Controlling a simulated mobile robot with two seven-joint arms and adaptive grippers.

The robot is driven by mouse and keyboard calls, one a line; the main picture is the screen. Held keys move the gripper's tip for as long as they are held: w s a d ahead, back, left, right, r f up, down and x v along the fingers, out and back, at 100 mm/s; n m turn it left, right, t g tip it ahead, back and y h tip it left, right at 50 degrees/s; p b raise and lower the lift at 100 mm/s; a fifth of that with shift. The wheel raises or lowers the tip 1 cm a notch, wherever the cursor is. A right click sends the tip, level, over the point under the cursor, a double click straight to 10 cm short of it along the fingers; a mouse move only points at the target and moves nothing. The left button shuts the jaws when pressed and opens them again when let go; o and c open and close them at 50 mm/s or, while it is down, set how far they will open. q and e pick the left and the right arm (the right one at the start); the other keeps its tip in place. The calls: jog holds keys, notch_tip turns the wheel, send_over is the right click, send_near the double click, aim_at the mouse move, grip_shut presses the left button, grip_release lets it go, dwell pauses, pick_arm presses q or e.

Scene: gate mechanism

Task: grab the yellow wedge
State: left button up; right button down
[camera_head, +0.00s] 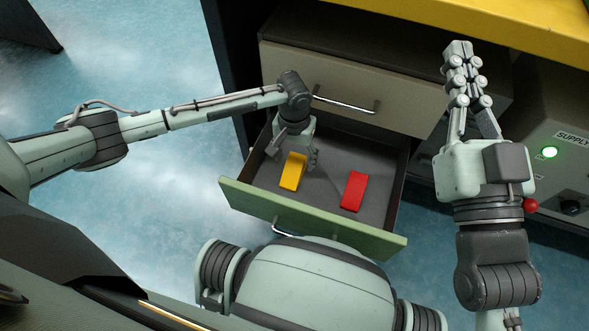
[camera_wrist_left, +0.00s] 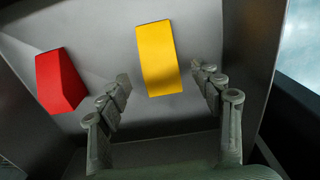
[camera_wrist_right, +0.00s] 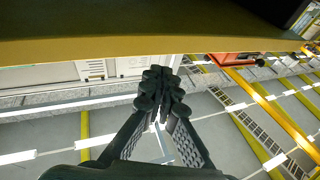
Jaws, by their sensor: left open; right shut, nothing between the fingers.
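The yellow wedge (camera_head: 292,172) lies in the open drawer, left of the red wedge (camera_head: 354,190). My left gripper (camera_head: 296,160) is open and points down into the drawer, close to the yellow wedge. In the left wrist view the yellow wedge (camera_wrist_left: 158,58) shows just beyond and between the open fingertips (camera_wrist_left: 163,84), with nothing held. The red wedge (camera_wrist_left: 60,80) is beside the left finger there. My right gripper (camera_head: 460,58) is shut and empty, raised at the right. Its closed fingers (camera_wrist_right: 160,90) also show in the right wrist view.
The open drawer (camera_head: 300,218) has a green front and raised side walls around the left gripper. A closed drawer (camera_head: 350,82) with a metal handle is above it. A supply box (camera_head: 560,130) with a green light stands at the right. A yellow tabletop (camera_head: 500,22) is at the top.

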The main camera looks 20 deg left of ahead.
aim_at(294, 165)
pick_arm(q)
notch_tip(294, 165, down, 4)
jog(key=shift+f+b, duration=0.15)
jog(key=shift+b, duration=0.75)
jog(key=shift+f, duration=0.5)
jog(key=c, duration=1.4)
pick_arm(e)
jog(key=r+t, duration=0.1)
jog(key=s+r+t, duration=0.1)
jog(key=r, duration=0.1)
jog(key=d+r+t, duration=0.1)
jog(key=shift+s+r+y, duration=0.2)
jog(key=shift+s+y, duration=0.1)
jog(key=shift+s, duration=0.05)
